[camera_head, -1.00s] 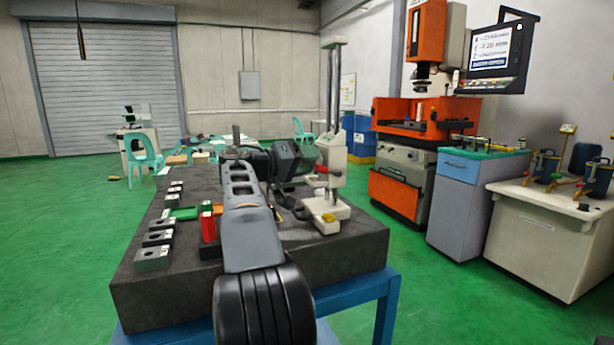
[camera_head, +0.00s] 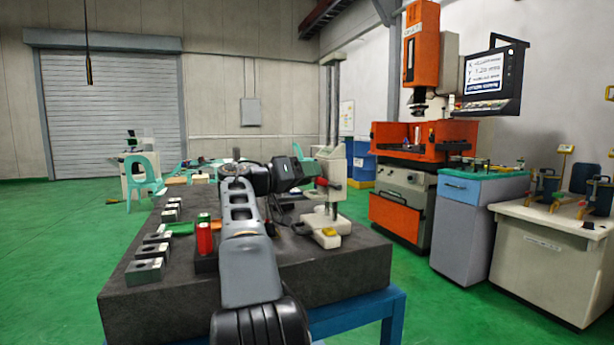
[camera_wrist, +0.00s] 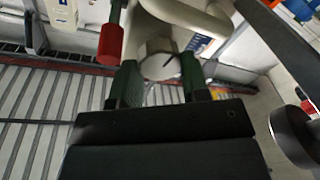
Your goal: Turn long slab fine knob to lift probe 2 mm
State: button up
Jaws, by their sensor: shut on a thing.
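The tall white stand (camera_head: 333,110) with twin posts rises from its white base (camera_head: 322,228) on the dark slab (camera_head: 330,275). In the wrist view, a round silver knob (camera_wrist: 160,66) with a black line on its face sits on the white body of the stand. My gripper (camera_wrist: 160,86) has its dark green finger pads on either side of this knob and is shut on it. The line points up and to the right. The probe tip cannot be made out.
A red handle (camera_wrist: 111,42) is close beside the left finger in the wrist view. Red and green cylinders (camera_head: 204,237) stand left of my arm. Several metal blocks (camera_head: 145,271) line the slab's left edge. An orange machine (camera_head: 400,195) stands behind at right.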

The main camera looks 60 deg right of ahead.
jog(key=o, duration=0.6)
jog(key=shift+o, duration=0.2)
jog(key=p+v, duration=0.1)
jog(key=v, duration=1.2)
jog(key=shift+w+a+p, duration=0.2)
jog(key=shift+a+p, duration=0.15)
